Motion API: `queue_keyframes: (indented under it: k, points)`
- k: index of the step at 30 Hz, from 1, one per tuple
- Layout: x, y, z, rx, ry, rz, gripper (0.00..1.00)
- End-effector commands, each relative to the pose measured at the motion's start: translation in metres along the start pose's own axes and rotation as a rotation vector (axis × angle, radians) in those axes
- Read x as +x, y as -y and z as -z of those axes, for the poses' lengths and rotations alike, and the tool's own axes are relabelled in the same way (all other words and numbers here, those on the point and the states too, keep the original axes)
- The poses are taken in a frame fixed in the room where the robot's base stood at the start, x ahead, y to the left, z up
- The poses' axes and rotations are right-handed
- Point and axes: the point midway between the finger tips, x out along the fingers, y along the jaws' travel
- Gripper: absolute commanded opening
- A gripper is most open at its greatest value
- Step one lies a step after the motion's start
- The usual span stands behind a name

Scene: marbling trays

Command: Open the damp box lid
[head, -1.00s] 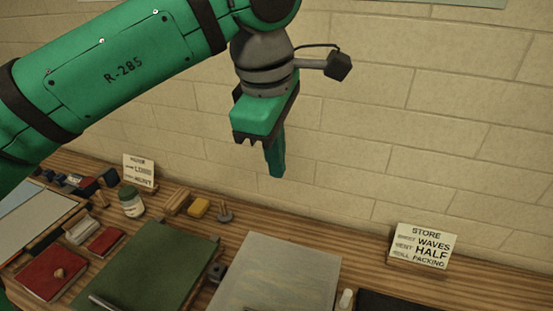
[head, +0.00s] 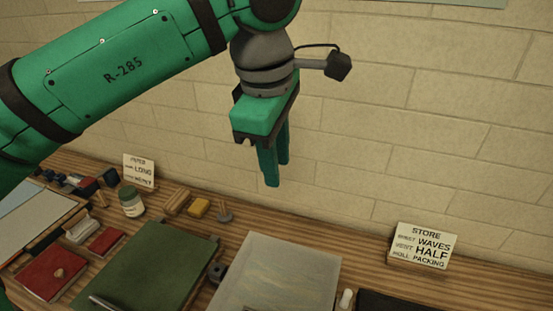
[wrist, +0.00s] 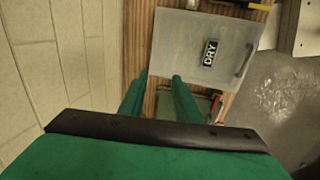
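A dark green flat lid (head: 150,265) with a bar handle (head: 105,302) at its near edge lies on the bench; no damp label is readable on it. Beside it is a pale translucent lid (head: 280,270); in the wrist view this lid (wrist: 180,50) has a black DRY label (wrist: 209,53) and a handle (wrist: 244,61) at its right edge. My gripper (head: 277,178) is open and empty, high above the back of the bench near the wall. In the wrist view its fingers (wrist: 161,76) are apart and partly cover the green lid (wrist: 202,105).
A STORE sign (head: 424,247) stands at the back right and another sign (head: 139,170) at the back left. A jar (head: 131,203), a yellow block (head: 199,208) and a red box (head: 52,272) stand left of the translucent lid. The brick wall (head: 430,120) is close behind.

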Motion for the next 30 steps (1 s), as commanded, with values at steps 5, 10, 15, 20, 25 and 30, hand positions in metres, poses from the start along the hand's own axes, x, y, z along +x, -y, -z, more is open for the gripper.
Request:
queue_keyframes:
  k: [5, 10, 15, 20, 25, 30]
  points:
    - [0.0, 0.0, 0.0, 0.0, 0.0, 0.0, 0.3]
    - [-0.008, -0.001, 0.0, -0.001, 0.0, -0.001, 0.3]
    - [-0.034, -0.001, 0.0, -0.001, 0.0, -0.002, 0.3]
    - [-0.065, -0.001, 0.0, 0.0, 0.0, -0.002, 0.3]
    - [-0.091, 0.0, 0.0, 0.0, 0.0, -0.001, 0.3]
    - [-0.105, 0.0, 0.0, -0.001, 0.001, -0.001, 0.3]
